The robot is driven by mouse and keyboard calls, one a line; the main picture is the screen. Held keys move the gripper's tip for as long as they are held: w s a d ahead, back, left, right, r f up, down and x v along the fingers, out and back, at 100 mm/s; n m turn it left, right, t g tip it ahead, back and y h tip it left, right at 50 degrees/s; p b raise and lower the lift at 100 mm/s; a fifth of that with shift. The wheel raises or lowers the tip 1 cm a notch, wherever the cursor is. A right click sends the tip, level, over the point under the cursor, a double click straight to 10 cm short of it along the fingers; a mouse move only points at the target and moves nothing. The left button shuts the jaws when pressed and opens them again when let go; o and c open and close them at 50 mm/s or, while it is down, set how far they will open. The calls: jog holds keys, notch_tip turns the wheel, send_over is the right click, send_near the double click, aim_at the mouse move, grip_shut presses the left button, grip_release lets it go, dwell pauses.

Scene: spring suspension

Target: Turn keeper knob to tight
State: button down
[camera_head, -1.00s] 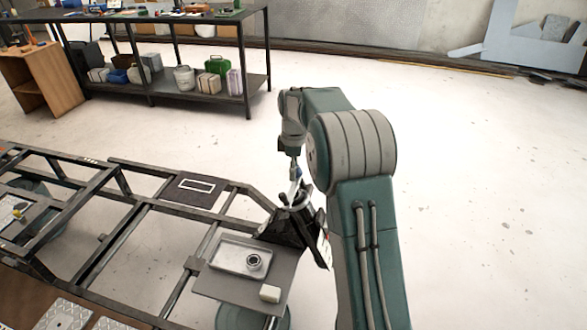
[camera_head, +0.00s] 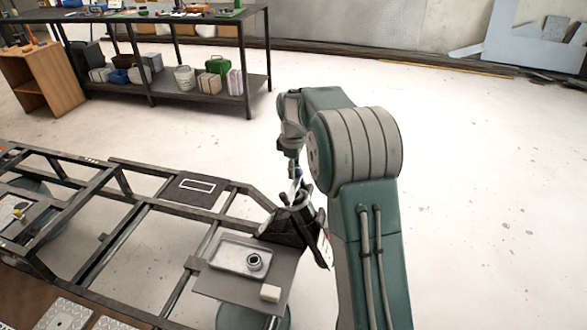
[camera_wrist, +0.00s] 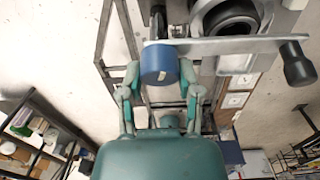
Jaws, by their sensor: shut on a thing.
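In the wrist view a blue cylindrical knob (camera_wrist: 160,64), which I take to be the keeper knob, sits at the left end of a flat metal bar (camera_wrist: 225,46). A small pale mark shows on its face. My gripper (camera_wrist: 160,80) has one finger on each side of the knob and is shut on it. The bar's right end carries a black handle (camera_wrist: 297,64). In the head view my gripper (camera_head: 295,172) is above the dark suspension fixture (camera_head: 292,222) at the frame's corner. The knob's tightness cannot be read.
A round dark-centred part (camera_wrist: 232,20) lies behind the bar. The black frame (camera_head: 130,222) extends left. Floor to the right is clear.

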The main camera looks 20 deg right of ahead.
jog(key=m+t+h, duration=0.1)
jog(key=m, duration=0.3)
jog(key=shift+f, duration=0.15)
jog(key=m, duration=0.2)
jog(key=m+h, duration=0.1)
jog(key=shift+m+t+h, duration=0.3)
jog(key=shift+m, duration=0.1)
jog(key=m, duration=0.2)
jog(key=m+h, duration=0.1)
jog(key=m, duration=0.1)
jog(key=shift+d+h, duration=0.1)
jog(key=shift+h, duration=0.2)
jog(key=m+h, duration=0.1)
jog(key=m, duration=0.3)
jog(key=shift+h, duration=0.3)
jog(key=shift+m, duration=0.3)
jog(key=shift+f, duration=0.1)
jog(key=shift+c, duration=1.7)
grip_release()
jog(key=shift+o, duration=0.2)
jog(key=shift+r, duration=0.25)
